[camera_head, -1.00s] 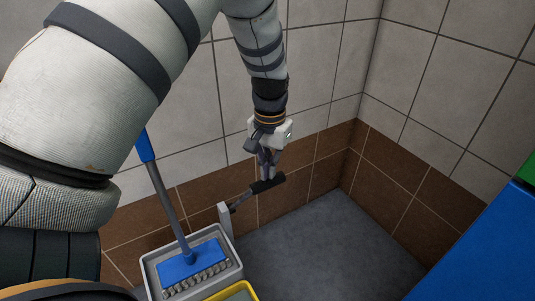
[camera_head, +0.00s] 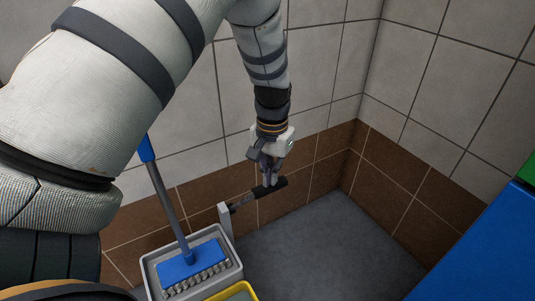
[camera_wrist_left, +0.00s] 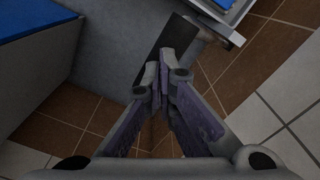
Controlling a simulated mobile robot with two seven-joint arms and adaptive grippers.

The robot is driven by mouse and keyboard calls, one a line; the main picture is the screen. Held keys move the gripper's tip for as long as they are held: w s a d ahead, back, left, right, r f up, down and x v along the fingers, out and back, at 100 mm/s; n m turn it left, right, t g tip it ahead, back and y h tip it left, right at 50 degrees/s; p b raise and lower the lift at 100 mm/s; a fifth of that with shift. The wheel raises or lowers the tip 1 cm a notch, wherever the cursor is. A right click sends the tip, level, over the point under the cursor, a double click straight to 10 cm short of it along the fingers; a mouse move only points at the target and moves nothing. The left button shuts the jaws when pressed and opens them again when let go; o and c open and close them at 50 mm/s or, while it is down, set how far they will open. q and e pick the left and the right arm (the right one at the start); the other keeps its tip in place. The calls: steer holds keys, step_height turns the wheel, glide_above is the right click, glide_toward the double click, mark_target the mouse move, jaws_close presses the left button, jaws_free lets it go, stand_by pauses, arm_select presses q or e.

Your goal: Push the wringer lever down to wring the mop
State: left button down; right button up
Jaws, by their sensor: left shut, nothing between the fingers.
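The wringer lever (camera_head: 243,201) has a dark grip and sticks out to the right from a grey post on the wringer bucket (camera_head: 236,266). My left gripper (camera_head: 268,184) is shut and empty, with its fingertips at the dark grip from above; whether they touch it I cannot tell. In the left wrist view the shut fingertips (camera_wrist_left: 158,92) are close to the dark grip (camera_wrist_left: 177,42) and partly cover it. The mop (camera_head: 190,262) has a blue head and stands in the wringer, its handle leaning to the upper left. My right gripper is not in view.
A yellow-rimmed bucket (camera_head: 250,287) stands in front of the wringer. Tiled walls (camera_head: 318,165) close off the corner behind the lever. A blue surface (camera_head: 480,255) is at the right. The grey floor (camera_head: 325,245) between is clear.

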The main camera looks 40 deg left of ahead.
arm_select(q)
steer(key=s+d+f, duration=0.2)
steer(key=d+f, duration=0.4)
steer(key=shift+d+f, duration=0.3)
steer(key=shift+d, duration=0.05)
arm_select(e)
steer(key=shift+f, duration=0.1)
arm_select(q)
steer(key=s+d+f+b, duration=0.1)
steer(key=d+f+b, duration=0.1)
steer(key=d+f, duration=0.45)
steer(key=w+a+r+p, duration=0.1)
steer(key=a+r, duration=0.3)
steer(key=w+a+r+p, duration=0.1)
steer(key=a+r, duration=0.4)
steer(key=w+a+r+p, duration=0.1)
steer(key=a+r+p, duration=0.1)
steer(key=a+r, duration=0.3)
steer(key=shift+w+r, duration=0.1)
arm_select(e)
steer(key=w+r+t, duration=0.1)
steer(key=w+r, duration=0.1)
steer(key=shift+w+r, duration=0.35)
